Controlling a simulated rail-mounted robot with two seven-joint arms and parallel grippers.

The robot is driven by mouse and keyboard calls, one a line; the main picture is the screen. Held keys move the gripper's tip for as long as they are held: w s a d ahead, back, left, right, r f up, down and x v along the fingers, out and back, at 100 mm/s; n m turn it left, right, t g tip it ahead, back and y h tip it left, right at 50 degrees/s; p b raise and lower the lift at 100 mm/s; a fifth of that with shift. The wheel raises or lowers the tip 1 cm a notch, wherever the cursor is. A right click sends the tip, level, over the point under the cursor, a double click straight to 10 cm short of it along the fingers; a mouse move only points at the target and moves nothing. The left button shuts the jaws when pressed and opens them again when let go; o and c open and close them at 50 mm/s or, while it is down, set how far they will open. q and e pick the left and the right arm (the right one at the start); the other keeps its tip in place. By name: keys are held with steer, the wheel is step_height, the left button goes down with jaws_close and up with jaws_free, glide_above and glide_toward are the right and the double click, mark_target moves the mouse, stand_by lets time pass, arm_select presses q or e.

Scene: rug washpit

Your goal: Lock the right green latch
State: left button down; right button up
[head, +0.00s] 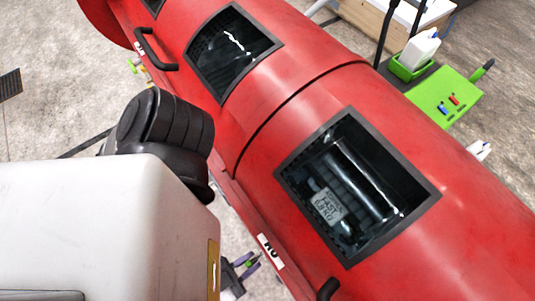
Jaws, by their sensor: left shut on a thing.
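The long red drum (310,75) runs diagonally across the head view, with dark-framed windows. My left gripper (246,265), small and partly hidden behind my own white arm link, is low in the picture beside the drum's lower edge. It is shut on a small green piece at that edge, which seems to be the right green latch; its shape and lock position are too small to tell. Another small green latch-like part (133,66) shows at the drum's left edge, apart from the gripper. My right gripper is not in view.
A black handle (154,50) sticks out from the drum at upper left; another handle end (327,289) shows at the bottom. A green tray (446,95) and a white bottle (419,49) stand behind the drum. Bare concrete floor (55,45) lies at left.

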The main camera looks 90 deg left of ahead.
arm_select(q)
steer(key=shift+d+r+m+p, duration=0.15)
steer(key=shift+m+p, duration=0.25)
steer(key=shift+p, duration=0.5)
steer(key=f+m+p, duration=0.1)
steer(key=m+p, duration=0.3)
steer(key=m, duration=0.1)
steer(key=w+d+f+m+p, duration=0.1)
steer(key=m+p, duration=0.4)
steer(key=m, duration=0.1)
steer(key=d+m+p, duration=0.1)
steer(key=m+p, duration=0.4)
steer(key=shift+w+f+m, duration=0.15)
steer(key=shift+f+m, duration=0.25)
steer(key=shift+m, duration=0.3)
steer(key=shift+f, duration=0.1)
steer(key=c, duration=1)
jaws_free()
steer(key=shift+c, duration=0.2)
